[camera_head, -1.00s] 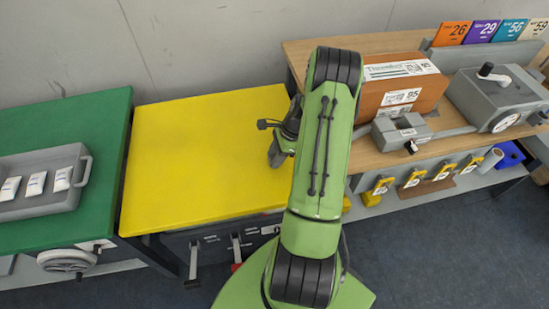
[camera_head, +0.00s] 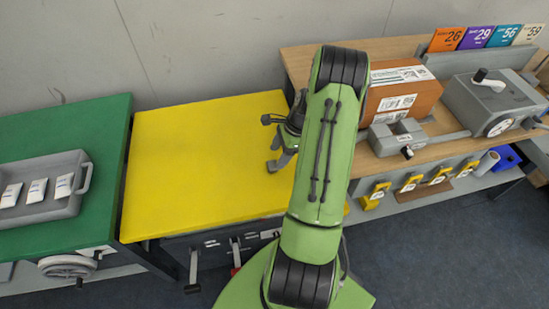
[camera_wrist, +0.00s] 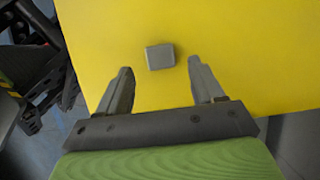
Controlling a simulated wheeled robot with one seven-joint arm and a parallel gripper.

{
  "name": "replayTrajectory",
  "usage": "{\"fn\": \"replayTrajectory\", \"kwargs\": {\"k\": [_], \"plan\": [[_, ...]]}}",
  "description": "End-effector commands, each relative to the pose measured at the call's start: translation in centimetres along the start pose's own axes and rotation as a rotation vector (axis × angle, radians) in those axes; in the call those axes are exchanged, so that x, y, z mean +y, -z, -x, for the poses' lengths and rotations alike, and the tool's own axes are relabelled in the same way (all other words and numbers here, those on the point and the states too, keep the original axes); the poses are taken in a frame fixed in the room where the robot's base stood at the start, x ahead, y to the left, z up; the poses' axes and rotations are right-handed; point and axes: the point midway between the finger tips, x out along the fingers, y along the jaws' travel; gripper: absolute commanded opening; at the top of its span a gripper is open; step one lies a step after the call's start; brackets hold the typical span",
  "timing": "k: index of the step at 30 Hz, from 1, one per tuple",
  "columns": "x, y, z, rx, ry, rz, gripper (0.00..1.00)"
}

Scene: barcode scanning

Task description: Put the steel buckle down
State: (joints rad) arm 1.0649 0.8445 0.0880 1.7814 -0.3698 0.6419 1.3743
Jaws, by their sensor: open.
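The steel buckle, a small grey block (camera_wrist: 160,57), lies on the yellow tabletop (camera_wrist: 230,30) in the wrist view. My gripper (camera_wrist: 161,71) is open, with one finger on each side of the buckle's line and a clear gap to both. The buckle sits about level with or just beyond the fingertips and touches neither. In the head view my gripper (camera_head: 274,156) is over the right part of the yellow tabletop (camera_head: 190,160), partly behind my arm. I cannot make out the buckle there.
A green table (camera_head: 60,130) on the left bears a grey tray (camera_head: 60,212) with white packets. A wooden bench on the right holds a brown box (camera_head: 400,100) and a grey device (camera_head: 490,100). Most of the yellow tabletop is clear.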

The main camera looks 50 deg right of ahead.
Motion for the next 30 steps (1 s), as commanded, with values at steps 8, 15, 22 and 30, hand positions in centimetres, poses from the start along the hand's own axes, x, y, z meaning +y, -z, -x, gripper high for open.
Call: {"fn": "replayTrajectory", "kwargs": {"k": [8, 15, 22, 30], "plan": [[0.0, -0.1, 6.9, 0.0, 0.002, -0.001, 0.67], [0.0, -0.3, 7.9, 0.003, 0.0, 0.013, 0.67], [1.8, -11.0, 12.9, 0.148, -0.002, 0.503, 0.67], [13.6, -24.3, 19.3, 0.356, 0.018, 1.403, 0.67]]}}
